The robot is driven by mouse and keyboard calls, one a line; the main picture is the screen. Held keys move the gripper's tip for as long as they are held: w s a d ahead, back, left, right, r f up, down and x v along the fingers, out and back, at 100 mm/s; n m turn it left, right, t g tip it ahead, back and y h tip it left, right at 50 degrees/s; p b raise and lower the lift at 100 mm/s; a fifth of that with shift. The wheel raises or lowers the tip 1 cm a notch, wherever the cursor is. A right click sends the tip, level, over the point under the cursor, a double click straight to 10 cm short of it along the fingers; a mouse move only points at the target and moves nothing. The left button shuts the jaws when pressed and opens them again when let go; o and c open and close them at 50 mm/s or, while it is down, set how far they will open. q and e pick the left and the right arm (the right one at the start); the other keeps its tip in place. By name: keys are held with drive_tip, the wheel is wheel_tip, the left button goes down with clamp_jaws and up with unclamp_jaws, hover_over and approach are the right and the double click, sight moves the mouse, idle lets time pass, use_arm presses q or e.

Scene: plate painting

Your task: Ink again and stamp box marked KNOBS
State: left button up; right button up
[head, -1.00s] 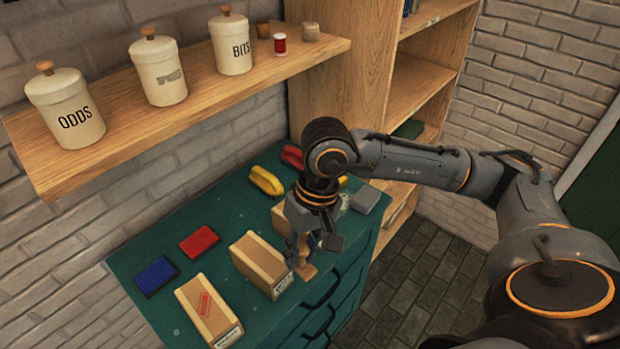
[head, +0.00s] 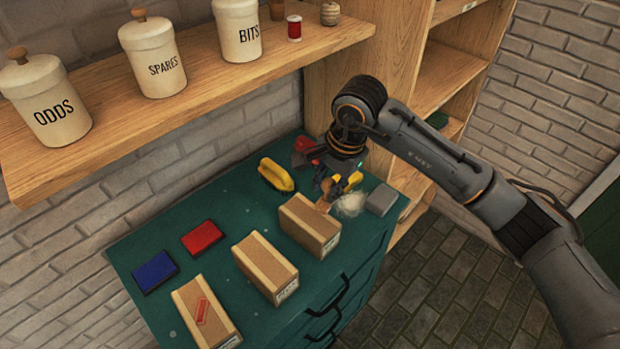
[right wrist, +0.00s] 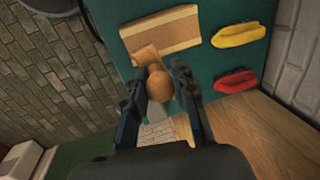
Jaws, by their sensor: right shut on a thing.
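My right gripper (head: 330,184) is shut on a wooden stamp (head: 325,198) with a round knob handle, which also shows in the right wrist view (right wrist: 159,87). The stamp is beside the far right corner of the rightmost wooden box (head: 296,221); I cannot tell if they touch. A middle box (head: 258,254) and a left box (head: 186,296) stand in the same row. The left box has a red mark on top. The front labels are too small to read. A red ink pad (head: 202,238) and a blue ink pad (head: 155,271) lie behind the boxes. My left gripper is not in view.
Yellow (head: 275,175) and red (head: 304,142) brush-like things lie at the back of the green bench top (head: 150,240). A grey block (head: 381,200) and a pale fluffy bundle (head: 350,206) are at its right. A shelf (head: 190,105) with jars overhangs the back.

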drive_tip(key=shift+m, duration=0.8)
drive_tip(key=a+f, duration=0.1)
drive_tip(key=w+a+f+b, duration=0.1)
drive_tip(key=a+f, duration=0.2)
drive_tip(key=shift+w, duration=0.25)
drive_tip(key=shift+d+f+b, duration=0.1)
drive_tip(key=shift+f+b, duration=0.35)
drive_tip(key=shift+f, duration=0.3)
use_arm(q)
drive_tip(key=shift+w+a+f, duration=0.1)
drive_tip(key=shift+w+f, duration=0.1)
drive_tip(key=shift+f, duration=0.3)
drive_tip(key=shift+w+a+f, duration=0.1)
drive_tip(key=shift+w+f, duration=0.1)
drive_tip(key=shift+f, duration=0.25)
use_arm(e)
drive_tip(key=shift+f, duration=0.1)
use_arm(q)
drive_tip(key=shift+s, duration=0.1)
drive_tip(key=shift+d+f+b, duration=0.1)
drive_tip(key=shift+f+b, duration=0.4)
drive_tip(key=shift+b, duration=0.05)
use_arm(e)
drive_tip(key=shift+f, duration=0.5)
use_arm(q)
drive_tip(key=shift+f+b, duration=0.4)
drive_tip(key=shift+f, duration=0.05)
use_arm(e)
drive_tip(key=shift+s+f, duration=0.1)
drive_tip(key=shift+f, duration=0.1)
